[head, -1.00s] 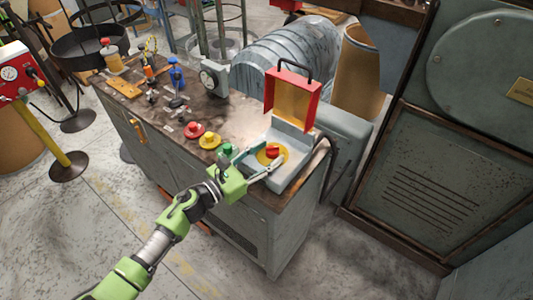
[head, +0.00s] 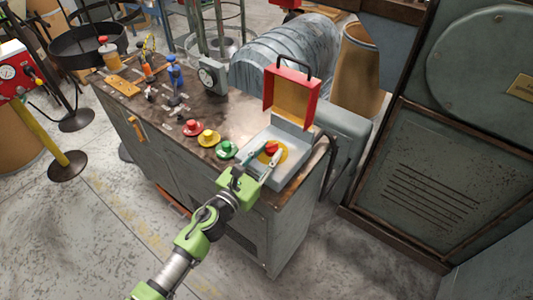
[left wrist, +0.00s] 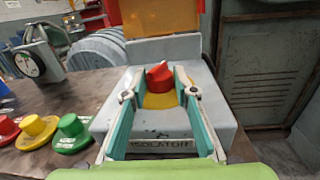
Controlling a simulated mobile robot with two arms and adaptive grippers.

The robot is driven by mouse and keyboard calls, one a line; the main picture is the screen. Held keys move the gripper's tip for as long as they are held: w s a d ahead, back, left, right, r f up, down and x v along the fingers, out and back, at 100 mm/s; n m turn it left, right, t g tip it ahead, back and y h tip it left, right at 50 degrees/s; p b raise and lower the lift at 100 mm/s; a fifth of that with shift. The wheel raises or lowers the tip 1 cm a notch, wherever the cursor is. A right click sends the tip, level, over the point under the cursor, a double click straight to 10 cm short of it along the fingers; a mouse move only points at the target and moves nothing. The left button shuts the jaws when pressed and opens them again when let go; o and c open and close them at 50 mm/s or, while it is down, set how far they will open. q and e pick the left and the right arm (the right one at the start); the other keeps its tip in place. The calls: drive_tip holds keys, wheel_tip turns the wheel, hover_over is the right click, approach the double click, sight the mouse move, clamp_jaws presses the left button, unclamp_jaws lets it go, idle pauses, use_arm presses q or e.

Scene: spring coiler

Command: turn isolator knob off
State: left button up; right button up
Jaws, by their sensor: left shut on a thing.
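The isolator is a grey box (head: 262,172) on the right end of the bench, with a red knob (head: 271,147) on a yellow disc (head: 283,157). Its red lid (head: 306,103) stands open behind the knob. My left gripper (head: 269,156) reaches in from the front and is shut on the red knob, a finger on either side. In the left wrist view the knob (left wrist: 159,72) shows between the fingertips, its ridge pointing up and away. A label reading ISOLATOR, partly hidden, is on the box front (left wrist: 160,143). My right gripper is not in view.
Red (head: 192,128), yellow (head: 208,138) and green (head: 226,150) buttons stand left of the isolator box. A grey gauge (head: 212,75) and levers are farther along the bench. A large grey cabinet (head: 420,180) stands right. Floor in front is clear.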

use_arm(q)
drive_tip(key=n+t+y+b, duration=0.1)
drive_tip(key=y, duration=0.1)
drive_tip(key=n+t+y+b, duration=0.1)
drive_tip(key=n+y, duration=0.1)
drive_tip(key=shift+s+d+f+y, duration=0.1)
drive_tip(key=shift+s+d+y, duration=0.05)
drive_tip(key=shift+d+y, duration=0.2)
drive_tip(key=shift+d+n+t+y+b, duration=0.15)
drive_tip(key=shift+n+y+b, duration=0.3)
drive_tip(key=shift+n+y, duration=0.35)
drive_tip(key=shift+d+n+t+y+b, duration=0.15)
drive_tip(key=shift+n+y+b, duration=0.3)
drive_tip(key=shift+y, duration=0.5)
drive_tip(key=shift+a+r, duration=0.1)
drive_tip(key=shift+r, duration=0.1)
drive_tip(key=o, duration=1.1)
drive_tip(key=shift+s+f, duration=0.1)
drive_tip(key=shift+s, duration=0.25)
drive_tip(key=s, duration=1.1)
drive_tip(key=shift+s+a, duration=0.15)
drive_tip(key=shift+a, duration=0.05)
